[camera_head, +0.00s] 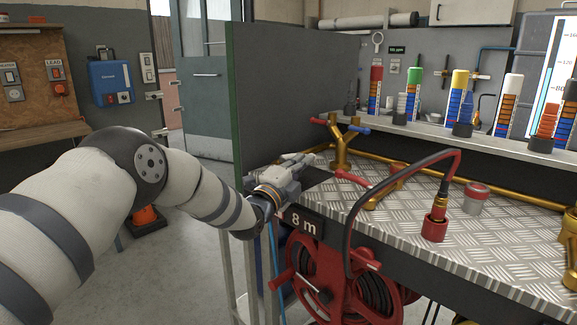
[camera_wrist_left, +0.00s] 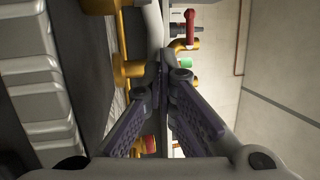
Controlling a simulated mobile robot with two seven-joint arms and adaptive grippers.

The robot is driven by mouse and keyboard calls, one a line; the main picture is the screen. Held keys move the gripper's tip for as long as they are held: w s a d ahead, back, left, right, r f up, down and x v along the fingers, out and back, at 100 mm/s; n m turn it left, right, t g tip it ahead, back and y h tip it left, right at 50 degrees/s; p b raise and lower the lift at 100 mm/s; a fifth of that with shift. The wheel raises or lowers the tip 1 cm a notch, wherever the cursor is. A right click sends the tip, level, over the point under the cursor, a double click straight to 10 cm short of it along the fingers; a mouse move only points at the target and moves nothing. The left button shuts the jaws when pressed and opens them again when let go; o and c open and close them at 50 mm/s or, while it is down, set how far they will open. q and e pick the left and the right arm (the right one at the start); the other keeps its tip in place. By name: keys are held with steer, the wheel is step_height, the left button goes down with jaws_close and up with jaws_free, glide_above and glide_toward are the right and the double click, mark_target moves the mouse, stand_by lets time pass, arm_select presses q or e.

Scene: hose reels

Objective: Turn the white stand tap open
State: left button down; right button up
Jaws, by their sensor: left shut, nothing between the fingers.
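My left gripper (camera_head: 308,158) is at the near left end of the metal-topped bench, beside the dark panel. Its fingers are closed together with nothing between them; they also show in the left wrist view (camera_wrist_left: 166,72). Just past the fingertips there, a pale bar (camera_wrist_left: 154,22) runs beside a brass fitting (camera_wrist_left: 127,70). It may be the white tap handle, but I cannot tell, nor whether the fingers touch it. A forked brass tap (camera_head: 341,150) with red and blue levers stands right of the gripper. My right gripper is out of view.
A brass fitting with a red lever (camera_head: 372,190) and a red-based hose connector (camera_head: 434,229) stand on the bench (camera_head: 490,245). A red hose reel (camera_head: 335,285) hangs below. The tall dark panel (camera_head: 290,100) stands close behind the gripper.

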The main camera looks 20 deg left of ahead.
arm_select(q)
steer(key=shift+w+d, duration=0.2)
steer(key=shift+w, duration=0.2)
stand_by(0.3)
